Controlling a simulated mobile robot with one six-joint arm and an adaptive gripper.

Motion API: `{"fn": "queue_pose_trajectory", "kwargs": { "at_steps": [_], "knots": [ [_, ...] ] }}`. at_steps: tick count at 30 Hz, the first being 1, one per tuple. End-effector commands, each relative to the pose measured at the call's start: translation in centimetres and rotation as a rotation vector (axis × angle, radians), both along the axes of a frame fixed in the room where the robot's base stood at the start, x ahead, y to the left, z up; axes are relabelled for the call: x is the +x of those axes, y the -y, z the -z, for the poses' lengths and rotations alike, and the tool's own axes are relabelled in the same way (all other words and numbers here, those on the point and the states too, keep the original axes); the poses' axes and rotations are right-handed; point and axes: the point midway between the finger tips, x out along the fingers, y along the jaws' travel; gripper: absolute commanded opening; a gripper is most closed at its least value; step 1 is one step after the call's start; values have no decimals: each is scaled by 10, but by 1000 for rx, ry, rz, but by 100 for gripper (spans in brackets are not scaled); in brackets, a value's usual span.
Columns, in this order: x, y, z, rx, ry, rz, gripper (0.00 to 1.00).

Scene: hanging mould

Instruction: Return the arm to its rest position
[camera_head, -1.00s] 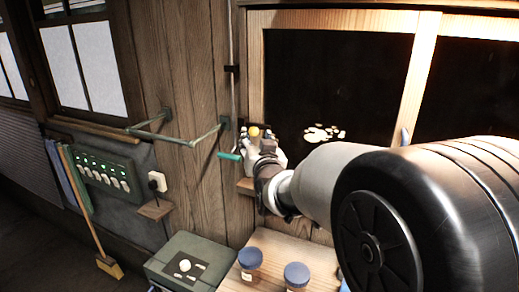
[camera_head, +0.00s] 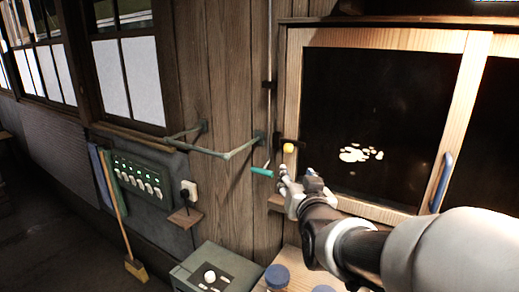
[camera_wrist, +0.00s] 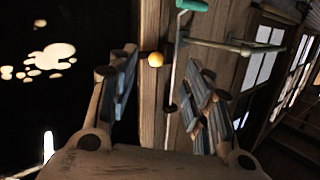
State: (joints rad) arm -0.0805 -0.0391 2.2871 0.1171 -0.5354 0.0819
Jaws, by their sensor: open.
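My gripper (camera_head: 290,183) is in front of the wooden wall, at the lower left corner of a wood-framed dark panel (camera_head: 375,130). In the wrist view my gripper (camera_wrist: 165,85) has its two fingers wide apart with nothing between them. A yellow ball-shaped knob (camera_head: 288,148) is just above the fingers in the head view; it also shows beyond the finger gap in the wrist view (camera_wrist: 155,60). A teal handle (camera_head: 261,172) is just left of the fingers and also shows at the top of the wrist view (camera_wrist: 192,5). I cannot tell whether the fingers touch either one.
A green pipe rail (camera_head: 228,154) sticks out from the wall. A switch box (camera_head: 140,177), a small shelf (camera_head: 185,218) and a broom (camera_head: 135,268) are at the left. A grey box (camera_head: 215,265) and a blue-lidded jar (camera_head: 277,276) stand below. A blue handle (camera_head: 442,180) is at the right.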

Motion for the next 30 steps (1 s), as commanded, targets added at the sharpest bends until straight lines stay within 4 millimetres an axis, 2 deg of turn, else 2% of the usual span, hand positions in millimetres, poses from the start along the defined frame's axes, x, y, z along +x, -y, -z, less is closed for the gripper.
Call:
{"fn": "queue_pose_trajectory", "kwargs": {
  "at_steps": [5, 15, 18, 21, 23, 30],
  "knots": [
    [-73, 6, 27, -43, -269, -33, 46],
    [-258, 23, 100, -131, -807, -79, 46],
    [-299, 27, 112, -144, -913, -84, 46],
    [-324, 29, 120, -152, -980, -87, 46],
    [-332, 30, 122, -154, -1003, -88, 46],
    [-336, 30, 124, -155, -1016, -89, 46]
  ]
}}
